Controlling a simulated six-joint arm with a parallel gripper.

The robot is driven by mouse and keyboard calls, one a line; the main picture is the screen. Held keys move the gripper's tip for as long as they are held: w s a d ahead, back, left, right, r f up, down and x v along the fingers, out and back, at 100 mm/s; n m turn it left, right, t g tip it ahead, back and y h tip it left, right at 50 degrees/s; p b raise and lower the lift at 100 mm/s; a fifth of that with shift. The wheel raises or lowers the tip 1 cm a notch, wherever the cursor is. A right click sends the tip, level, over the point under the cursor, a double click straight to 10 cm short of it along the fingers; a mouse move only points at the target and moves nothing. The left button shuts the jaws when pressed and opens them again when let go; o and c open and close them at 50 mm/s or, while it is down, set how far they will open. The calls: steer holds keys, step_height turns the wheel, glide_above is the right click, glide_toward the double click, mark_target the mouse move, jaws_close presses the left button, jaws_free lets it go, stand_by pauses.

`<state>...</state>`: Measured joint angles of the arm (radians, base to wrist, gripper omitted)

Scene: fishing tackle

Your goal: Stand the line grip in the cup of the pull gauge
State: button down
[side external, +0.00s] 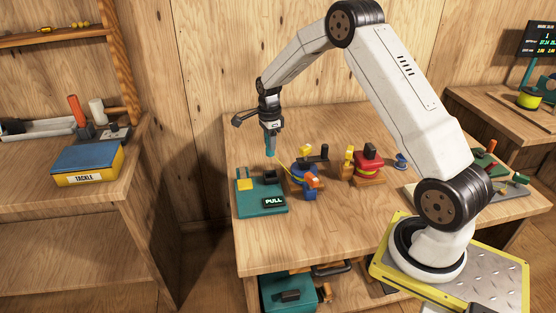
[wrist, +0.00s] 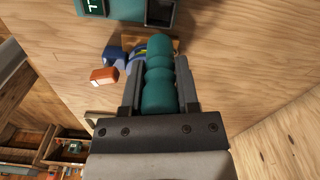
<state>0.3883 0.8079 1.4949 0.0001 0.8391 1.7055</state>
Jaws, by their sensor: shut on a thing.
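The teal line grip (side external: 270,151) is held upright or nearly so by my gripper (side external: 270,138), above the back part of the pull gauge. The wrist view shows the ribbed grip (wrist: 160,85) between both fingers, which are shut on it. The pull gauge (side external: 257,198) is a teal base with a yellow block and a "PULL" display, at the table's left front. Its dark cup (side external: 270,174) stands below the grip, with a gap between them. In the wrist view the cup (wrist: 160,12) is at the top edge, partly cut off.
A blue reel (side external: 301,176) with an orange knob stands close to the right of the gauge. A red reel (side external: 368,163) stands farther right. The front of the table (side external: 315,232) is bare wood. A tackle box (side external: 88,163) sits on the left bench.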

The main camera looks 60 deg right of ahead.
steer(key=shift+f, duration=0.15)
steer(key=shift+f, duration=4.6)
steer(key=shift+c, duration=1.4)
jaws_free()
steer(key=shift+r, duration=3.9)
